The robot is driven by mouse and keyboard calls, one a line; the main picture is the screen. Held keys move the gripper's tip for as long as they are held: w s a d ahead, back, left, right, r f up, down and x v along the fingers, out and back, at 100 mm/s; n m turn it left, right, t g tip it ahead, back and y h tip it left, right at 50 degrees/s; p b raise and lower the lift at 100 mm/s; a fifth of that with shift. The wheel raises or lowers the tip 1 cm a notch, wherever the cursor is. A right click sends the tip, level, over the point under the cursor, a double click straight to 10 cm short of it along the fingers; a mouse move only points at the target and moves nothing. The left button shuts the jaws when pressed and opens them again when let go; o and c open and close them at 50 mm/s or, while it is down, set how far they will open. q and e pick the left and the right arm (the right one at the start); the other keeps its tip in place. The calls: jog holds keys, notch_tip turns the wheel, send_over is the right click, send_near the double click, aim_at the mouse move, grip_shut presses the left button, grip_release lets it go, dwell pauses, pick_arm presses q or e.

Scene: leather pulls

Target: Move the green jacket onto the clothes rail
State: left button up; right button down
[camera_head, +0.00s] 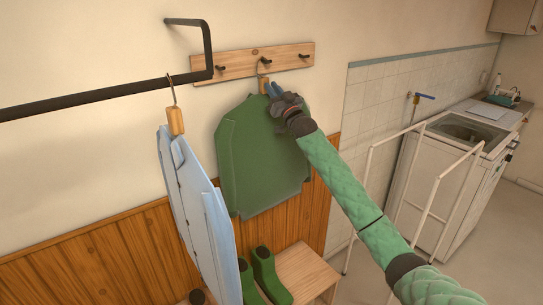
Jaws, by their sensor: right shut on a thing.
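The green jacket (250,155) hangs against the wall on a hanger with a wooden block (262,86). The hanger's hook (260,66) is at the middle peg of the wooden peg board; I cannot tell whether it rests on the peg. My right gripper (270,90) is shut at the hanger's wooden block, at the top of the jacket, and its arm hides part of the jacket's right side. The black clothes rail (100,93) runs in from the left and bends up towards the wall. My left gripper is not in view.
A light blue shirt (190,195) hangs on the rail near its bend, left of the jacket. Green boots (265,270) stand on a wooden bench (305,270) below. A white frame (437,215) and a washing machine (440,190) stand at right. The rail's left part is clear.

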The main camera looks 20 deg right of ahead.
jog(key=r, duration=0.1)
jog(key=r+p, duration=0.1)
jog(key=r, duration=0.2)
jog(key=shift+w+d, duration=0.35)
jog(key=shift+d, duration=0.05)
dwell(0.5)
jog(key=s+d+f, duration=0.1)
jog(key=s+d, duration=0.1)
jog(key=s, duration=0.8)
jog(key=shift+s+d+f, duration=0.15)
jog(key=shift+s+f, duration=0.05)
jog(key=shift+f, duration=0.2)
dwell(1.0)
dwell(2.8)
